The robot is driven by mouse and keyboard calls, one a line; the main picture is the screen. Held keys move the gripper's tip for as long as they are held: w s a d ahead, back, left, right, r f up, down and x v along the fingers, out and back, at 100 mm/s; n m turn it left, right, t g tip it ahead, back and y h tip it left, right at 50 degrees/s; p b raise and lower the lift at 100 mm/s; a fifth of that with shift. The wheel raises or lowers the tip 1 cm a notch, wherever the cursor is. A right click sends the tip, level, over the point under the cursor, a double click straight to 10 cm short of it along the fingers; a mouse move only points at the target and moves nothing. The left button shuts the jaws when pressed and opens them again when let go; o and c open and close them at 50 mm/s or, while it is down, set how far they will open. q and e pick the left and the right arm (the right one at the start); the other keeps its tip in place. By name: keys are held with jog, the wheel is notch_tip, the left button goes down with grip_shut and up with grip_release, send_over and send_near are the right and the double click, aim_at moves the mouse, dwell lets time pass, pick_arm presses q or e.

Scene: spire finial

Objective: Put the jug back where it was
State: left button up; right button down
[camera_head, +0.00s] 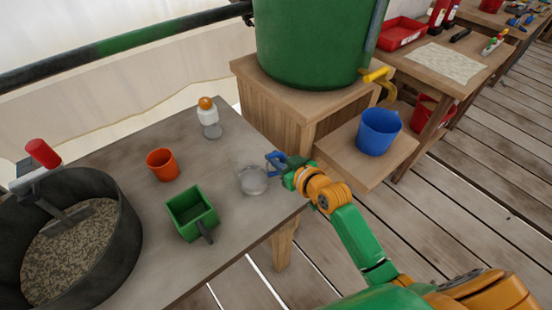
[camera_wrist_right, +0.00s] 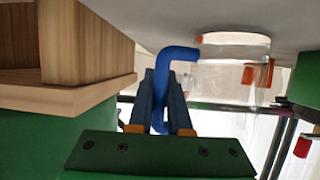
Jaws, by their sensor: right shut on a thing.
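The jug (camera_head: 252,181) is a clear, see-through vessel with a blue handle. It is at the right edge of the grey table (camera_head: 130,143), upright as far as I can tell. My right gripper (camera_head: 277,163) reaches in from the right and is shut on the jug's handle. In the right wrist view the jug (camera_wrist_right: 232,72) shows upside down, with its blue handle (camera_wrist_right: 178,54) between the fingers of my right gripper (camera_wrist_right: 160,85). Whether its base touches the table is hard to tell. My left gripper is not in view.
On the table are a green scoop box (camera_head: 191,212), an orange cup (camera_head: 163,164), a white bottle with an orange top (camera_head: 208,118) and a black tub (camera_head: 125,225) of grit. A green barrel (camera_head: 310,45) with a yellow tap stands behind. A blue bucket (camera_head: 379,131) sits on a wooden step.

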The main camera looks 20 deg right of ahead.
jog(key=c, duration=0.9)
grip_release()
jog(key=shift+o, duration=0.2)
jog(key=shift+s+r, duration=0.2)
jog(key=shift+s, duration=0.05)
jog(key=p+v, duration=0.1)
jog(key=v, duration=1)
jog(key=shift+s, duration=0.25)
jog(key=shift+r, duration=0.1)
